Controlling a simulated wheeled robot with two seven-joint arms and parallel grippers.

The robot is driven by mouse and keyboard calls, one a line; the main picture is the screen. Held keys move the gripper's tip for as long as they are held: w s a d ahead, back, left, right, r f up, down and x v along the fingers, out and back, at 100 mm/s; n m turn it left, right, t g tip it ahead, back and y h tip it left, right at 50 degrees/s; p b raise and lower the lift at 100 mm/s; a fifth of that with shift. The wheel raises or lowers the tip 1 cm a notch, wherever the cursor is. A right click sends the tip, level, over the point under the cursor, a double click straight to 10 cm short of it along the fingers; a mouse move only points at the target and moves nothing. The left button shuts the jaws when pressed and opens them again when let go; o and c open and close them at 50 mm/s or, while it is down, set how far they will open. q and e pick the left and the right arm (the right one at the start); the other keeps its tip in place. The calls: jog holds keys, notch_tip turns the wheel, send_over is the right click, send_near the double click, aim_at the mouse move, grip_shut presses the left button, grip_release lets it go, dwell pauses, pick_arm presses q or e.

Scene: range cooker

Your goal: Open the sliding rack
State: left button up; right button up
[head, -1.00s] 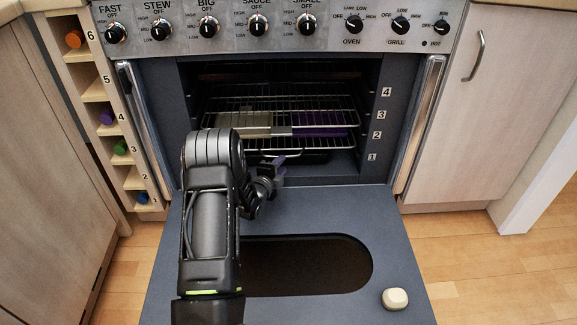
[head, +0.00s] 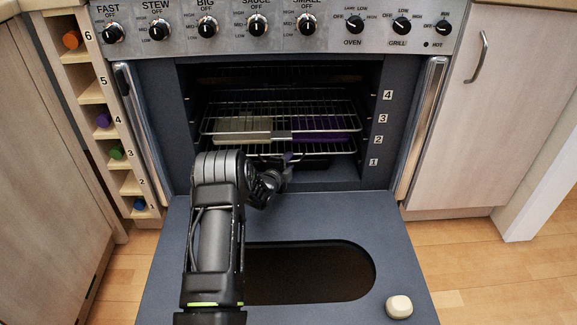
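The sliding rack (head: 345,132) is a wire shelf inside the open oven. A second wire level (head: 335,152) shows just below it. A beige block (head: 240,128) and a purple block (head: 325,130) lie in the rack area, behind the wires. My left gripper (head: 284,168) is at the oven mouth, just below the front of the lower wires. Its fingers are small, dark and partly hidden by my wrist, so I cannot tell whether they are open or touch a wire. My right gripper is not in view.
The oven door (head: 330,215) is folded down flat in front, with a dark window (head: 320,270) and a cream knob (head: 398,307). Metal side rails (head: 422,130) flank the opening. Knobs line the panel above. A spice rack (head: 95,90) stands at left, a cabinet (head: 470,120) at right.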

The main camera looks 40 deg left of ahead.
pick_arm(q)
jog(key=shift+w, duration=0.15)
jog(key=shift+c, duration=0.4)
grip_shut()
jog(key=shift+f, duration=0.15)
